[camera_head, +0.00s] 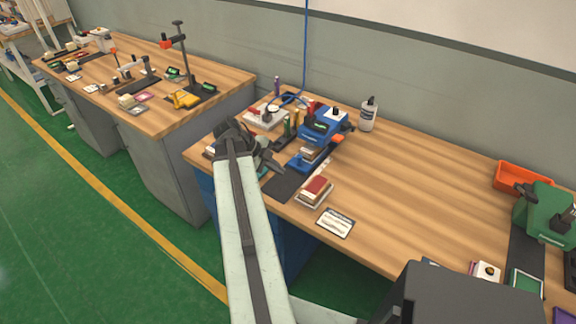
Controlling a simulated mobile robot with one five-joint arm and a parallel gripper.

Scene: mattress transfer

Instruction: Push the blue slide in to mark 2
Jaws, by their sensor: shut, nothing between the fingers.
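A blue machine (326,121) stands near the back of the nearer wooden bench. Mark 2 is too small to make out. My dark gripper (272,163) is at the end of my pale arm, just left of the blue slide, and shut. Its fingers point to the right. I cannot tell whether it touches the slide. My gripper hides part of the bench's left end.
A red-topped block (317,188) and a white card (335,222) lie right of the strip. A bottle (368,114) stands behind. A green machine (546,212) and an orange bin (522,177) are at the right. The bench's middle is clear.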

